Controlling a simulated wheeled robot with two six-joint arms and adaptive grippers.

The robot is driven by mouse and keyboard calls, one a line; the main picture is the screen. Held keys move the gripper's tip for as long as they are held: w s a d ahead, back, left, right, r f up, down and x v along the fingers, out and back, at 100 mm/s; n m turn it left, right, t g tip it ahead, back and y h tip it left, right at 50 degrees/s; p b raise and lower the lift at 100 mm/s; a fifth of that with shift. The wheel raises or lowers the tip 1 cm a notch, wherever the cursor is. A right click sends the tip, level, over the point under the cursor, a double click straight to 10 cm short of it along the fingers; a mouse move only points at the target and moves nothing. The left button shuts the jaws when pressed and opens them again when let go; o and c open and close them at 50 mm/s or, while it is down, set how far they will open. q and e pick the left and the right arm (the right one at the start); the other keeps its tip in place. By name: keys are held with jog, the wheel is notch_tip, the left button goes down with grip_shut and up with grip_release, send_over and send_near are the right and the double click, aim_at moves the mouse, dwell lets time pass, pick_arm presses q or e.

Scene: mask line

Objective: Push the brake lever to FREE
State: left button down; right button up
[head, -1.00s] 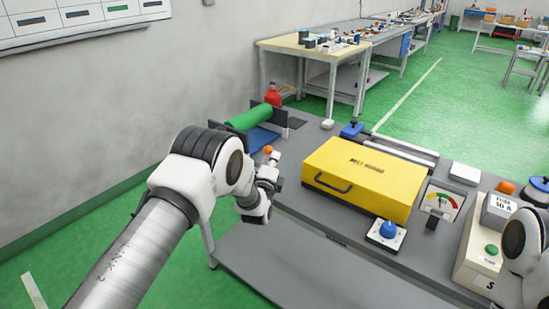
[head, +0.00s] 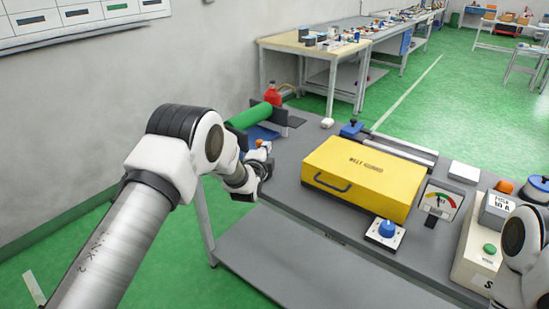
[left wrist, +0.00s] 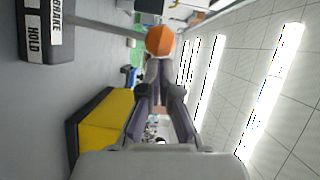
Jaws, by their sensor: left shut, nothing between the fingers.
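The brake lever's orange ball knob (head: 260,143) shows just above my left gripper in the head view, near the bench's left end. In the left wrist view the knob (left wrist: 161,41) sits on a grey shaft rising from a dark brake block (left wrist: 45,45) with white labels reading BRAKE and HOLD. No FREE label shows. My left gripper (left wrist: 158,65) is shut and empty, its fingertips right at the knob; whether they touch it I cannot tell. In the head view the left gripper (head: 260,165) hides the brake block. My right gripper is out of view; only part of that arm shows.
A yellow box (head: 363,175) stands mid-bench, right of the left gripper. A blue knob (head: 386,229), a dial (head: 440,201) and a control box (head: 476,258) are farther right.

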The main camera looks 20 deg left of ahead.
pick_arm(q)
jog(key=a, duration=0.1)
jog(key=n, duration=0.1)
jog(key=w+a+n+g, duration=0.1)
jog(key=shift+a+r, duration=0.3)
jog(key=shift+r, duration=0.1)
jog(key=shift+w+a+n+g+h+b, duration=0.3)
jog(key=shift+a+n, duration=0.15)
jog(key=shift+a, duration=0.3)
jog(key=shift+w+a+n+g+h+b, duration=0.15)
jog(key=shift+w+a+n+g+h, duration=0.1)
jog(key=shift+a+n, duration=0.35)
jog(key=shift+a, duration=0.15)
